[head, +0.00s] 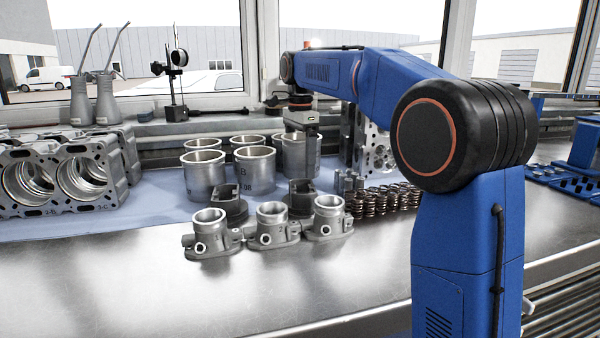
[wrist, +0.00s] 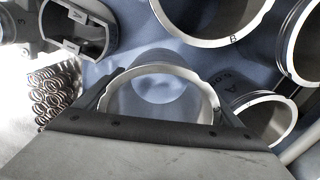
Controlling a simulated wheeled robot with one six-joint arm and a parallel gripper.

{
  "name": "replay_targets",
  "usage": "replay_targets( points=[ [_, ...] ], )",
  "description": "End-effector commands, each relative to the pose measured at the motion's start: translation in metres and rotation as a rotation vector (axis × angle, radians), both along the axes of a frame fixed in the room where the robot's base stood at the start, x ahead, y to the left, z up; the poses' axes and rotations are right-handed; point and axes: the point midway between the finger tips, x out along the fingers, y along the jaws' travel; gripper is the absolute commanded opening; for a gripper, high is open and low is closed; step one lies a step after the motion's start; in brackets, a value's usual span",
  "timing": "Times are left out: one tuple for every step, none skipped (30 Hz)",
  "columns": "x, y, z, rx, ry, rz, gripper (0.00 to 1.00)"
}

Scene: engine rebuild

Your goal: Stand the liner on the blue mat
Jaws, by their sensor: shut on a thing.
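The liner in my grip is a grey metal cylinder (head: 298,160), upright, at the right end of a group of similar liners. In the wrist view its bright round rim (wrist: 160,70) shows between my fingers. My gripper (head: 300,128) points down over it from above, one finger on either side of the rim (wrist: 160,100). The blue mat (head: 150,208) lies under the group, and also shows in the wrist view (wrist: 130,43). I cannot tell whether the held liner's bottom touches the mat.
Several other liners (head: 203,178) stand close to its left. Pistons (head: 301,198) and three cast housings (head: 271,232) stand in front. Valve springs (head: 385,200) and a cylinder head (head: 375,150) are to the right. An engine block (head: 60,180) is far left, with bare mat beside it.

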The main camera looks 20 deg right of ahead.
Motion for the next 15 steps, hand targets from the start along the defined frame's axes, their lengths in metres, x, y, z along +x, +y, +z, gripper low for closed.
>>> replay_targets(
  points=[
    [-0.001, 0.0, -0.006, 0.0, 0.002, 0.0, 0.53],
    [-0.001, 0.0, -0.011, -0.001, 0.003, 0.0, 0.53],
    [-0.001, 0.0, -0.016, 0.0, 0.002, 0.0, 0.53],
    [-0.001, 0.0, -0.021, -0.001, 0.003, 0.0, 0.53],
    [-0.001, 0.0, -0.025, -0.001, 0.003, 0.0, 0.53],
    [-0.001, 0.0, -0.028, 0.0, 0.001, 0.0, 0.53],
    [0.0, 0.0, -0.03, 0.0, 0.001, 0.0, 0.53],
    [-0.001, 0.0, -0.031, 0.0, 0.001, 0.0, 0.53],
    [0.0, 0.0, -0.032, 0.0, 0.001, 0.0, 0.53],
    [0.0, 0.0, -0.032, 0.0, 0.0, 0.0, 0.53],
    [0.0, 0.0, -0.032, 0.0, 0.0, 0.0, 0.53],
    [0.0, 0.0, -0.031, 0.0, 0.0, 0.0, 0.53],
    [0.0, 0.0, -0.031, 0.0, 0.0, 0.0, 0.53],
    [0.0, 0.0, -0.031, 0.0, 0.0, 0.0, 0.53],
    [0.0, 0.0, -0.032, 0.0, 0.0, 0.0, 0.53]
  ],
)
